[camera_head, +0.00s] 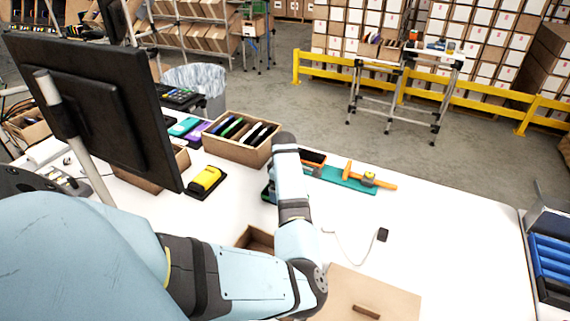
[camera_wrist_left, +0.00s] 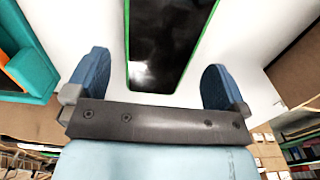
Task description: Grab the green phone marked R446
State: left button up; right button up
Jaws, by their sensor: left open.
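In the left wrist view a phone with a black screen and a bright green edge (camera_wrist_left: 170,40) lies over the white table surface. My left gripper (camera_wrist_left: 155,66) is open, with one blue finger on each side of the phone and gaps between fingers and phone. No marking R446 is readable. In the head view my left forearm covers the gripper; a small dark green item (camera_head: 267,192), partly hidden, shows just left of the forearm. My right gripper is not in view.
A carton of upright phones (camera_head: 216,147) stands behind the arm. A yellow device (camera_head: 206,181) lies left of it. A teal tray (camera_head: 338,180) with an orange-handled tool is to the right. A monitor (camera_head: 95,100) blocks the left. The table's right half is mostly clear.

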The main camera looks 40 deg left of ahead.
pick_arm(q)
notch_tip(320, 180, down, 2)
jog(key=shift+f, duration=0.1)
jog(key=c, duration=1)
